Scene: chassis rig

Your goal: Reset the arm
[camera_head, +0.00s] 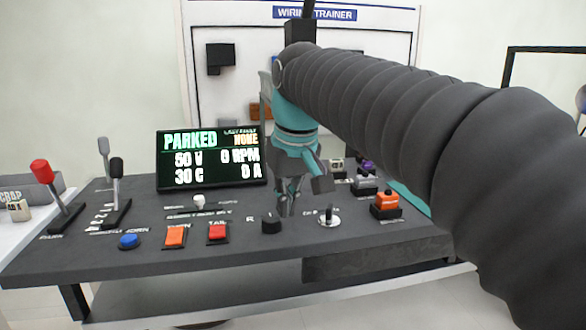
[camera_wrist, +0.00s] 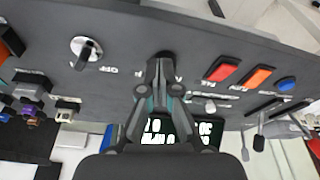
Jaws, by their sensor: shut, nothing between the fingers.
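My gripper (camera_head: 287,208) points down over the grey control panel, behind the black rotary knob (camera_head: 271,224) and left of the key switch (camera_head: 329,221). In the wrist view my gripper (camera_wrist: 162,62) has its fingertips together with nothing between them, and they overlap the black knob. I cannot tell whether they touch it. My dark ribbed arm crosses the right side of the head view and hides part of the panel.
The panel (camera_head: 90,262) carries a screen (camera_head: 212,158) reading PARKED, a red-knobbed lever (camera_head: 42,172), a black lever (camera_head: 116,170), a blue button (camera_head: 129,241), orange (camera_head: 175,236) and red (camera_head: 218,232) switches. An orange connector (camera_head: 386,203) sits right. A wiring board (camera_head: 350,50) stands behind.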

